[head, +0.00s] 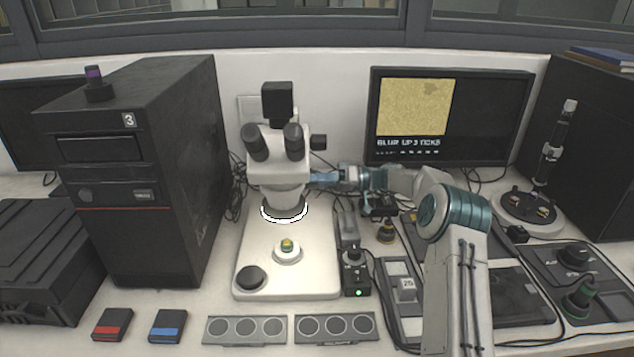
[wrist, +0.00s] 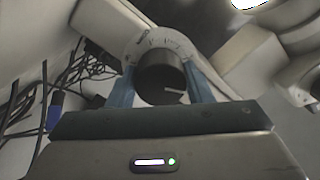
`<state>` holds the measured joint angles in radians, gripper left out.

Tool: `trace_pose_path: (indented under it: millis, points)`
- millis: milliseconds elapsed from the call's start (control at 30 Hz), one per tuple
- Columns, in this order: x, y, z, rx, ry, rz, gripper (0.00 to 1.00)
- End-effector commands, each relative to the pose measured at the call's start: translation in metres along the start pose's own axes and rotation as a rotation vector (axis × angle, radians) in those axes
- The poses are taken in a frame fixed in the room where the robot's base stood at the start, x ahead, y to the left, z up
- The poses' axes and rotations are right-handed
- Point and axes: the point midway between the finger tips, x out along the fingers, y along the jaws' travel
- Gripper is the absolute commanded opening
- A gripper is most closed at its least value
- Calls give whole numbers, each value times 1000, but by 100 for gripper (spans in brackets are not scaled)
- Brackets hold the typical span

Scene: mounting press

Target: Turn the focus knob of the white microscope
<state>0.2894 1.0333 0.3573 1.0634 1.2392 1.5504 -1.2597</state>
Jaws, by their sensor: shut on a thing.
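The white microscope (head: 275,183) stands on its pale base left of the middle in the head view, with a lit ring under its head. My gripper (head: 313,179) reaches in from the right at the side of the microscope, below its eyepieces. In the wrist view the black focus knob (wrist: 163,80) with a white mark sits between the two blue fingers of my gripper (wrist: 163,88), which are shut on it. In the head view the knob is hidden by my gripper. A small sample (head: 287,245) sits on a round holder on the microscope base.
A monitor (head: 450,115) behind shows a yellowish picture and text that seems to read "BLUR UP 3 TICKS". A black tower (head: 150,170) stands left. A small black control box (head: 355,270) is right of the base. Dark cables (wrist: 85,75) hang behind the microscope.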

Motion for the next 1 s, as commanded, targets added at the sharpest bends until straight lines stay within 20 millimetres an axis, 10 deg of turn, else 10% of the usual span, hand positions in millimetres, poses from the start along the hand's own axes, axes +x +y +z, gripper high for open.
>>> trace_pose_path:
  millis: [700,733,800,1000]
  points:
    - [0,-1,0,259,7,-6,23]
    - [0,-1,0,258,7,-6,49]
    - [0,-1,0,258,7,-6,68]
    - [0,-1,0,257,7,-6,68]
